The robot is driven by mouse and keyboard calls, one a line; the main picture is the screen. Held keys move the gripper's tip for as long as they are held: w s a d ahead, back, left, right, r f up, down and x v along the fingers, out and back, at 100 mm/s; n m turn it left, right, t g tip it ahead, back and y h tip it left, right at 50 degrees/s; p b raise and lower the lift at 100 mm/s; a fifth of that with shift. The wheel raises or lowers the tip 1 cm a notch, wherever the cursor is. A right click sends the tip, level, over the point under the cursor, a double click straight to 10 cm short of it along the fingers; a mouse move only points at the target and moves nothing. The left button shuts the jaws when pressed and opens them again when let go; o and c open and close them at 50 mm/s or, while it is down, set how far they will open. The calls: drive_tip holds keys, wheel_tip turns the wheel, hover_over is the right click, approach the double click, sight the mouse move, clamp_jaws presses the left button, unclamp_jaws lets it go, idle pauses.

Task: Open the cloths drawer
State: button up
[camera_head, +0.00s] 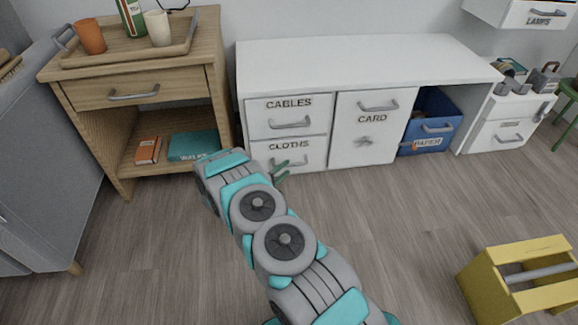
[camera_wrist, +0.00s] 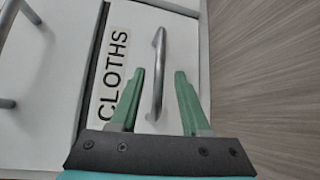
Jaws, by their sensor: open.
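The cloths drawer (camera_head: 262,153) is the lower left drawer of the white desk, under the drawer labelled CABLES. It looks shut in the head view. In the wrist view its CLOTHS label (camera_wrist: 113,72) and grey metal bar handle (camera_wrist: 158,70) show, turned on their side. My gripper (camera_head: 282,170) is in front of this drawer, and my arm hides part of its lower left front. In the wrist view my gripper (camera_wrist: 158,72) is open, with its green fingers on either side of the handle. I cannot tell whether a finger touches the handle.
The cables drawer (camera_head: 288,117) is directly above and the card door (camera_head: 374,130) is to the right. A wooden cabinet (camera_head: 140,95) stands close on the left. A yellow carrier (camera_head: 485,285) is on the floor at right. The floor before the desk is clear.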

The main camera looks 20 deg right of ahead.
sight(290, 165)
drive_tip(key=shift+x, duration=1.85)
clamp_jaws()
